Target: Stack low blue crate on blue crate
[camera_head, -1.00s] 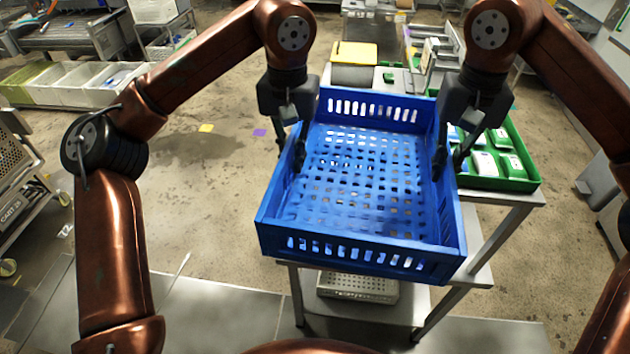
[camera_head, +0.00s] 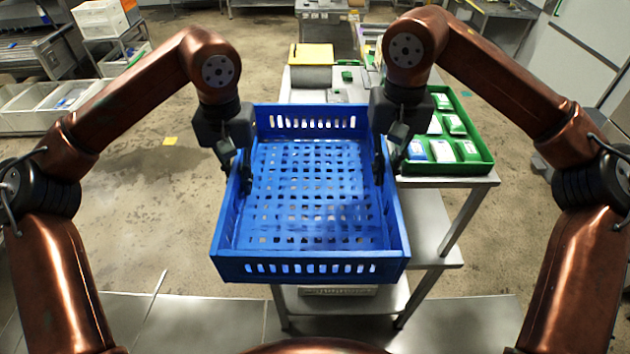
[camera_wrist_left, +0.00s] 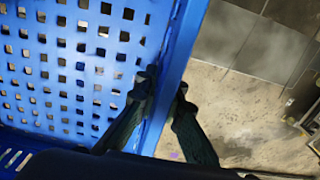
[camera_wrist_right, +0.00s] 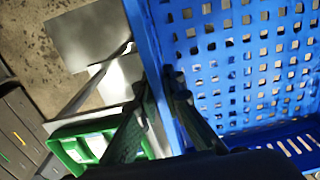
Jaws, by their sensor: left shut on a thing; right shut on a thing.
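A blue crate (camera_head: 310,266) with a perforated floor and slotted end walls is held between my two grippers, in front of me in the head view. It is empty and looks roughly level. My left gripper (camera_head: 234,168) is shut on its left side wall, with one finger inside and one outside, as the left wrist view (camera_wrist_left: 165,105) shows. My right gripper (camera_head: 388,160) is shut on its right side wall, also seen in the right wrist view (camera_wrist_right: 160,95). I see only one blue crate; no second one shows beneath it.
A steel table (camera_head: 440,181) stands behind and below the crate, with a green crate (camera_head: 487,165) of packs at its right. A yellow board (camera_head: 311,54) lies at its far end. A lower shelf (camera_head: 430,240) shows under the table. Pale bins (camera_head: 30,121) stand at the far left.

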